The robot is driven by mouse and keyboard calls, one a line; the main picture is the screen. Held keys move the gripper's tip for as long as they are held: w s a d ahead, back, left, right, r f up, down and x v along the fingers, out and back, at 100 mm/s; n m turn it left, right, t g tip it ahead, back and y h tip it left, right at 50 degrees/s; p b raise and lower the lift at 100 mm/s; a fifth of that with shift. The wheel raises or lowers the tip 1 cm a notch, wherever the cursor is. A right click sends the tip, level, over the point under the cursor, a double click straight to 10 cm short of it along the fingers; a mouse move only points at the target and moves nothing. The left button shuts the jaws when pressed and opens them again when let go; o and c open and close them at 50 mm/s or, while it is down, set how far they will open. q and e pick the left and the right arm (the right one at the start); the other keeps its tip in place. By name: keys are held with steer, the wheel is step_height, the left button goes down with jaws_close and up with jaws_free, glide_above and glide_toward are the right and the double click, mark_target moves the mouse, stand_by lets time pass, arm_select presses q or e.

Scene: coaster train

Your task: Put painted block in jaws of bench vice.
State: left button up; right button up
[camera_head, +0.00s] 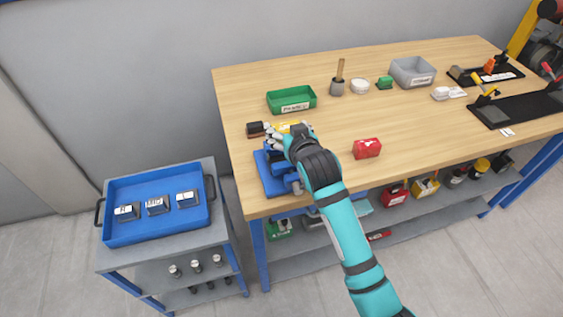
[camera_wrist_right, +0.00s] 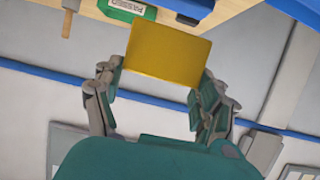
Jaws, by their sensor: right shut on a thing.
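The painted block is yellow (camera_head: 290,127) and is partly hidden by my right gripper (camera_head: 286,140) in the head view. In the right wrist view the yellow block (camera_wrist_right: 166,55) sits between the two fingers of the gripper (camera_wrist_right: 155,85), which is shut on it. The blue bench vice (camera_head: 272,178) stands at the left front corner of the workbench, just below the gripper in the picture. The gripper and forearm hide much of the vice, including its jaws. I cannot tell whether the block touches the vice. My left gripper is not in view.
On the wooden workbench (camera_head: 430,130) stand a green bin (camera_head: 291,107), a dark brown item (camera_head: 255,130), a red block (camera_head: 367,148), a green block (camera_head: 385,82) and a grey bin (camera_head: 422,82). A blue tray (camera_head: 155,233) is on a cart at left.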

steer(key=f, duration=0.3)
steer(key=shift+w+d+f, duration=0.1)
steer(key=shift+w+d, duration=0.1)
steer(key=shift+w, duration=0.1)
steer(key=shift+f, duration=0.35)
steer(key=f, duration=0.1)
steer(key=f+p, duration=0.1)
steer(key=f, duration=0.1)
steer(key=shift+s+a, duration=0.15)
steer(key=shift+s, duration=0.05)
steer(key=shift+f, duration=0.4)
steer(key=o, duration=1.1)
steer(key=shift+f, duration=0.15)
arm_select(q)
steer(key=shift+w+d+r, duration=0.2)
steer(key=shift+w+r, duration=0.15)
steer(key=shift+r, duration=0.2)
arm_select(e)
steer(key=shift+o, duration=0.6)
